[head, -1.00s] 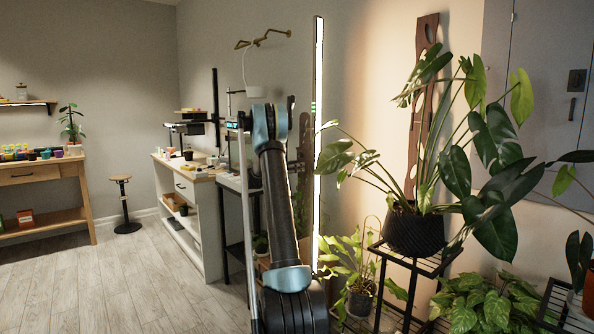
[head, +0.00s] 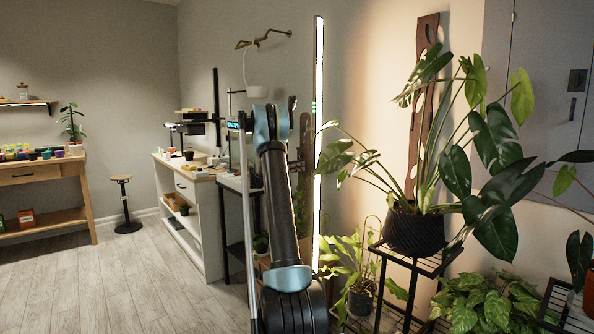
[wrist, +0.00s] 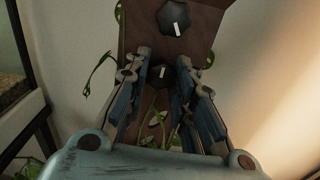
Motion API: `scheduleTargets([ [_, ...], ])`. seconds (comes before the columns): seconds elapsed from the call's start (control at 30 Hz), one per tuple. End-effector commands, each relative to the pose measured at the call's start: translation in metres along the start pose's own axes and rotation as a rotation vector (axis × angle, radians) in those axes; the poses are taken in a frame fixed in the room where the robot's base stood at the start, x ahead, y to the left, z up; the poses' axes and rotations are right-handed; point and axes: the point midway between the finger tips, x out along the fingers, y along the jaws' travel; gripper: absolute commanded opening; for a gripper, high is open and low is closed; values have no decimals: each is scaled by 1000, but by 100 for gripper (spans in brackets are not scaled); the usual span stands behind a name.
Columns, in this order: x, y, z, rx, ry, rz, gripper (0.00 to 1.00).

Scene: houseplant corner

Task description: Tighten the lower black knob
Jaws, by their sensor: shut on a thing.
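In the wrist view, a reddish-brown board bears two black knobs, each with a white pointer mark. The upper black knob (wrist: 174,17) is clear of my fingers. The lower black knob (wrist: 161,74) sits between the fingertips of my gripper (wrist: 163,66), which is shut on it. Its white mark points roughly up in the picture. The fingers hide parts of the board around the knob. In the head view, my arm stands in front, and my gripper and the knobs cannot be made out.
Leaves and stems (wrist: 100,75) hang beside the board in the wrist view. In the head view, a large potted plant (head: 414,230) stands on a black stand to the right of my arm. A white workbench (head: 190,215) is to the left. The floor at left is open.

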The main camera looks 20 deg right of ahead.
Motion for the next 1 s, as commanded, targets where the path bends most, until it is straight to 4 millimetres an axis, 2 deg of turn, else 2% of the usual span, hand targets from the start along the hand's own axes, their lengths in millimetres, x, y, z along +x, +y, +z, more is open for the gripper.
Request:
scheduleTargets([
  [0.27,0,3,1,153,-1,5,0],
  [1.0,-2,4,0,847,2,7,0],
])
